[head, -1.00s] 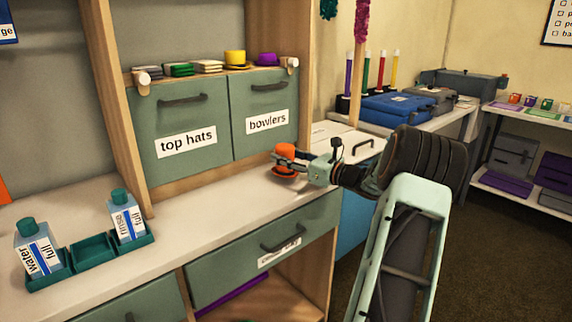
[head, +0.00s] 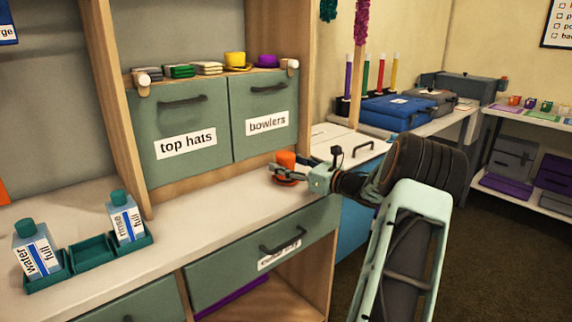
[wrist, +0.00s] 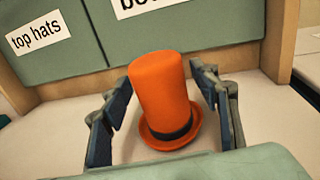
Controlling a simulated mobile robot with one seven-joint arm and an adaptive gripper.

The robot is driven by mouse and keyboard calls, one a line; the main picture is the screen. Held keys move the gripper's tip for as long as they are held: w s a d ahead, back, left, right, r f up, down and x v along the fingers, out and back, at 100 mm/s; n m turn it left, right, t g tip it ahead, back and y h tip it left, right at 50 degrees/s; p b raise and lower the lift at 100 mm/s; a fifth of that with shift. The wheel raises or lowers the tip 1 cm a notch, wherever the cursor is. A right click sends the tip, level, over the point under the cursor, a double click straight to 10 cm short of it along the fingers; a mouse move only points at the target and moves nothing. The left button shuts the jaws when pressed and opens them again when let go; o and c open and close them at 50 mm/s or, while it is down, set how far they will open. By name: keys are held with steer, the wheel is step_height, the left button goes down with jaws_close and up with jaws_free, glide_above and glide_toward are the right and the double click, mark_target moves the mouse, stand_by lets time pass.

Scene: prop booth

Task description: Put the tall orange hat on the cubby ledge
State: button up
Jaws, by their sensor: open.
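The tall orange hat (head: 286,158) stands upright, brim down, on the white counter, below the bowlers door. In the wrist view the orange hat (wrist: 160,88) has a dark band above its brim and leans in the picture. My gripper (head: 287,175) is low over the counter at the hat. In the wrist view my gripper (wrist: 165,90) is open, one finger on each side of the hat, with a gap visible at the left; contact at the right is unclear. The ledge (head: 222,73) above the two green doors holds other hats.
On the ledge are flat folded hats (head: 178,71), a yellow hat (head: 235,59) and a purple hat (head: 267,61). Two bottles stand in a green tray (head: 92,252) at the counter's left. The mid-counter is clear.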

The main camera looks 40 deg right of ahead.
steer(key=p+v, duration=0.1)
steer(key=v, duration=1.1)
steer(key=shift+d, duration=0.15)
